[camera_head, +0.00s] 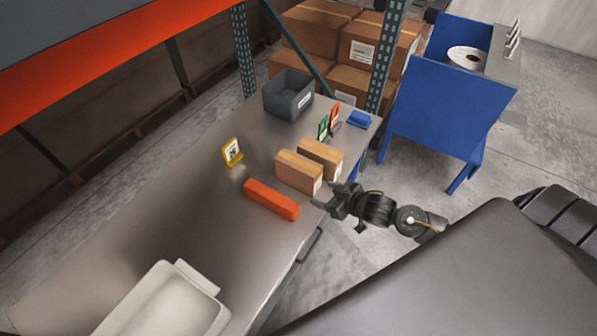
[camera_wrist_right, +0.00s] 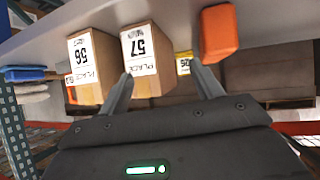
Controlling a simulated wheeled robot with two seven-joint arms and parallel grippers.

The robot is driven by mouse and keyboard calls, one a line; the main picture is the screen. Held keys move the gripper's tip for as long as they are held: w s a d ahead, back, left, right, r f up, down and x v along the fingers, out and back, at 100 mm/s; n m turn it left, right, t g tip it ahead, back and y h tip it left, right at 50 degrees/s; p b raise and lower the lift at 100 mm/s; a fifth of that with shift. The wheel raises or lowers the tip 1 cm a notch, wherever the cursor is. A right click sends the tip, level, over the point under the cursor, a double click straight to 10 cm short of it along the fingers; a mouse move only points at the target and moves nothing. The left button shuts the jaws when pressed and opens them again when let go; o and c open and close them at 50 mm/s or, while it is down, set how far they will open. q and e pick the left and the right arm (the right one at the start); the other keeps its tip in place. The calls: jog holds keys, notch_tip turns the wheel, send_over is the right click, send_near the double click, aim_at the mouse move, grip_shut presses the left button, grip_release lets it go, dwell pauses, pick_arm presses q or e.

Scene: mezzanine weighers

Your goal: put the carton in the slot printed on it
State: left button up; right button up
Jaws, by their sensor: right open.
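Two brown cartons stand side by side on the grey bench. The nearer carton (camera_head: 297,172) has a white label on its end, which shows in the right wrist view (camera_wrist_right: 146,62) with "PLACE" and a number that looks like 57. The farther carton (camera_head: 321,157) also shows in the right wrist view (camera_wrist_right: 86,68); its label number looks like 56. My right gripper (camera_head: 327,196) is open and empty at the bench edge, just short of the nearer carton's labelled end. Its fingers (camera_wrist_right: 166,82) point toward the bench. My left gripper is not in view.
An orange block (camera_head: 270,199) lies beside the nearer carton. A yellow sign (camera_head: 232,151), a green sign (camera_head: 323,127) and a red sign (camera_head: 335,114) stand on the bench. A grey bin (camera_head: 288,95) stands at the back, a pale tray (camera_head: 165,305) at the front. The bench's left side is clear.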

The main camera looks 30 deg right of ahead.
aim_at(301, 163)
jog(key=w+d+r+n+y, duration=0.2)
jog(key=w+d+r+y, duration=0.2)
jog(key=r, duration=0.2)
jog(key=shift+t+h, duration=0.3)
jog(key=shift+t, duration=0.1)
jog(key=p+x, duration=0.1)
jog(key=x, duration=0.3)
jog(key=shift+w+a+r+p, duration=0.1)
jog(key=shift+w+a+p, duration=0.15)
jog(key=shift+a+p, duration=0.1)
jog(key=shift+w+a+f, duration=0.2)
jog(key=shift+w, duration=0.05)
jog(key=p+x, duration=0.2)
jog(key=x, duration=0.2)
jog(key=shift+w+a+r, duration=0.1)
jog(key=shift+w+a, duration=0.05)
jog(key=shift+a, duration=0.15)
jog(key=shift+w+a+f, duration=0.15)
jog(key=shift+w+f, duration=0.05)
jog(key=shift+w, duration=0.1)
jog(key=shift+s, duration=0.1)
jog(key=shift+c, duration=1)
grip_shut()
